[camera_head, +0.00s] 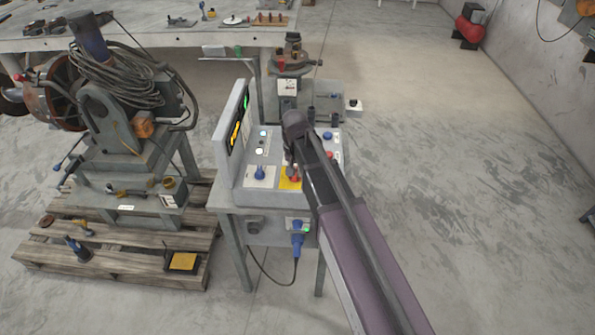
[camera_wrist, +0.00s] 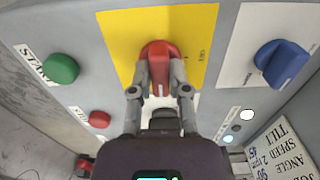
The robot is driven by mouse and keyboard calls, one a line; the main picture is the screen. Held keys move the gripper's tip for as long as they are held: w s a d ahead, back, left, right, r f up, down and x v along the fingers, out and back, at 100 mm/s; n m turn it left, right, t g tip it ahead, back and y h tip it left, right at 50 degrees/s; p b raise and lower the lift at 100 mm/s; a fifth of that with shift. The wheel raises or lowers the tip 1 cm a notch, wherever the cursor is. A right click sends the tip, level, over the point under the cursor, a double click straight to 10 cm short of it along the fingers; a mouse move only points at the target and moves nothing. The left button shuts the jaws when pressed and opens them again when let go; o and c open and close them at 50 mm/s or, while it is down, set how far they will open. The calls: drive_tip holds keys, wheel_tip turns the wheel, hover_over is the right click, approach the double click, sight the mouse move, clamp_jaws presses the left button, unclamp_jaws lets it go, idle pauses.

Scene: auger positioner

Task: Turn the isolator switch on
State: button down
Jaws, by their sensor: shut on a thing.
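The isolator switch is a red knob (camera_wrist: 158,62) on a yellow plate (camera_wrist: 120,32), at the top middle of the wrist view. In the head view its red part (camera_head: 295,178) shows small on the console, partly hidden by my arm. My gripper (camera_wrist: 160,88) is shut on the red knob, with one finger on each side of it. The fingers cover the knob's lower sides. The markings on the plate are too small to read fully, so I cannot tell the switch's position from them.
A blue knob (camera_wrist: 283,64) sits right of the yellow plate. A green START button (camera_wrist: 61,68) and a red button (camera_wrist: 99,119) are on the left. A display panel (camera_head: 238,135) stands upright along the console's left edge. Open floor (camera_head: 430,130) lies to the right.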

drive_tip(key=shift+w, duration=0.2)
drive_tip(key=c, duration=0.6)
unclamp_jaws()
drive_tip(key=shift+s, duration=0.15)
drive_tip(key=shift+s, duration=0.1)
